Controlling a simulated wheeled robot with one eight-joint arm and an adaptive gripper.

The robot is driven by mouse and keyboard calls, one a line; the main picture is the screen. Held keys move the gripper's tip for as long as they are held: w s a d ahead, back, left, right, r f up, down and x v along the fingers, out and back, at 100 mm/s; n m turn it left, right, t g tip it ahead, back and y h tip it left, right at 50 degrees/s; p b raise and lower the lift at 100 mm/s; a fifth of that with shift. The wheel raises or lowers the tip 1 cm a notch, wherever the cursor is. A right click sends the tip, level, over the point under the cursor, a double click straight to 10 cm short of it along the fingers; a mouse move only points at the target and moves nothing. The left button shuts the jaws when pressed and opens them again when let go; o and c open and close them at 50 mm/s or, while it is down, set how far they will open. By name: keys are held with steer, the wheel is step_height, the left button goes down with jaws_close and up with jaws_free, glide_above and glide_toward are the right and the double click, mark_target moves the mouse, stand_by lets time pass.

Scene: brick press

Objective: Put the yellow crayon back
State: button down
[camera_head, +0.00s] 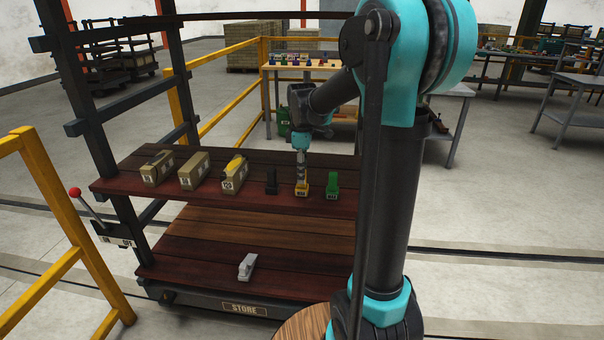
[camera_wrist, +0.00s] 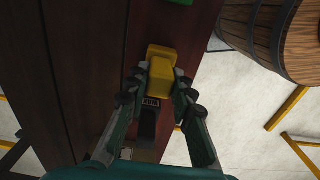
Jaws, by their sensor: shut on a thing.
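My gripper (camera_head: 301,178) points down over the upper shelf and is shut on a yellow block-like piece (camera_wrist: 160,74) with a wider, labelled foot. In the head view the yellow piece (camera_head: 301,189) is at the shelf's front, between a black piece (camera_head: 271,185) and a green piece (camera_head: 332,187). I cannot tell whether it touches the shelf. A slanted yellow stick-like thing (camera_head: 234,165) lies on the right-hand cardboard box (camera_head: 236,182). I cannot tell from its shape which yellow thing is the crayon. The fingers hide part of the held piece.
Two more boxes, the left one (camera_head: 158,175) with a dark thing on top and the middle one (camera_head: 194,175), stand on the upper shelf (camera_head: 130,187). A grey piece (camera_head: 247,267) lies on the lower shelf. A wooden barrel (camera_wrist: 272,35) is in the wrist view.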

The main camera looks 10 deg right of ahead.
steer(key=shift+f, duration=0.15)
steer(key=c, duration=1.3)
jaws_free()
step_height(320, 180, up, 12)
steer(key=s+d+f+m+t, duration=0.2)
steer(key=s+f+m, duration=0.5)
steer(key=s+f, duration=0.4)
steer(key=s+d+f+m+t, duration=0.2)
steer(key=s+f+m, duration=0.5)
steer(key=s+f, duration=0.4)
step_height(320, 180, down, 2)
